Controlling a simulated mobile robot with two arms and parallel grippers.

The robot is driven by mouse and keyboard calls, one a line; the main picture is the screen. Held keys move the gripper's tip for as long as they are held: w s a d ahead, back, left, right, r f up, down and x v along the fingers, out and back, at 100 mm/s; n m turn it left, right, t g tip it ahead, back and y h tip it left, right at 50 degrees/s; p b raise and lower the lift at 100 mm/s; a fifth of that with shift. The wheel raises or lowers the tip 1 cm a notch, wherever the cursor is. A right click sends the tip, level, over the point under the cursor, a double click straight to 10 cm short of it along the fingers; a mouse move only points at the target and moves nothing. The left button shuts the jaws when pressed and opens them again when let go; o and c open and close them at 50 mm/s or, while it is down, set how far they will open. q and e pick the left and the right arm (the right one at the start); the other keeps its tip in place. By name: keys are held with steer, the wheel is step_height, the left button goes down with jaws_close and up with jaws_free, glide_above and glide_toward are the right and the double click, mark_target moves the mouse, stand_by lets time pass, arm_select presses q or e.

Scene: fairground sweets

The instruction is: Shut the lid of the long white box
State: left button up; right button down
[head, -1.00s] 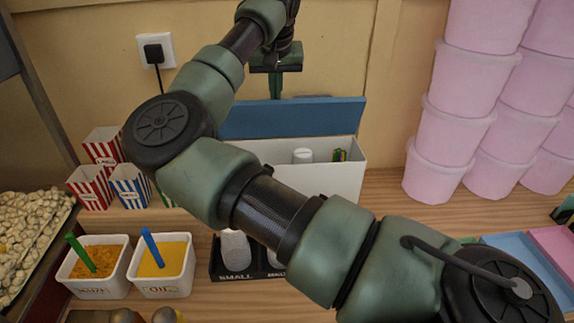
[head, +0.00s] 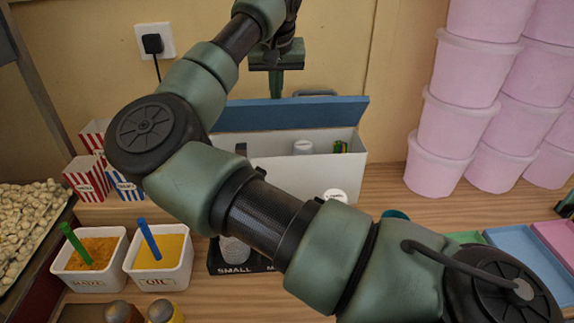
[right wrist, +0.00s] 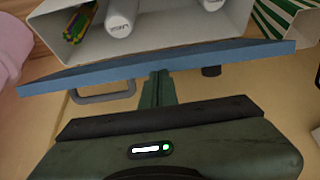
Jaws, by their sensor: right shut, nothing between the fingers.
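The long white box (head: 345,172) stands on the counter against the back wall, partly behind my right arm. Its blue lid (head: 290,115) is open and tilted up along the back edge; a handle (head: 315,93) shows behind it. My right gripper (head: 277,82) is shut and empty, with its fingers behind the lid. In the right wrist view the fingertips (right wrist: 158,82) are at the lid's outer side (right wrist: 200,63), seeming to touch it. White rolls or cups (right wrist: 121,15) and a bundle of coloured sticks (right wrist: 80,24) are inside the box. My left gripper is not in view.
Pink tubs (head: 445,125) are stacked to the right of the box. Striped popcorn boxes (head: 86,178) stand at the left. Tubs of maize (head: 92,272) and oil (head: 160,275) and a dark cup tray (head: 240,269) are in front. A socket (head: 153,43) is on the wall.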

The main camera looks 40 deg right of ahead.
steer(key=shift+w+d+r+p, duration=0.15)
steer(key=shift+r+p, duration=0.2)
steer(key=shift+p, duration=0.5)
step_height(320, 180, up, 4)
steer(key=shift+f+p, duration=0.2)
steer(key=shift+p, duration=1)
steer(key=shift+r, duration=0.2)
steer(key=shift+f, duration=0.1)
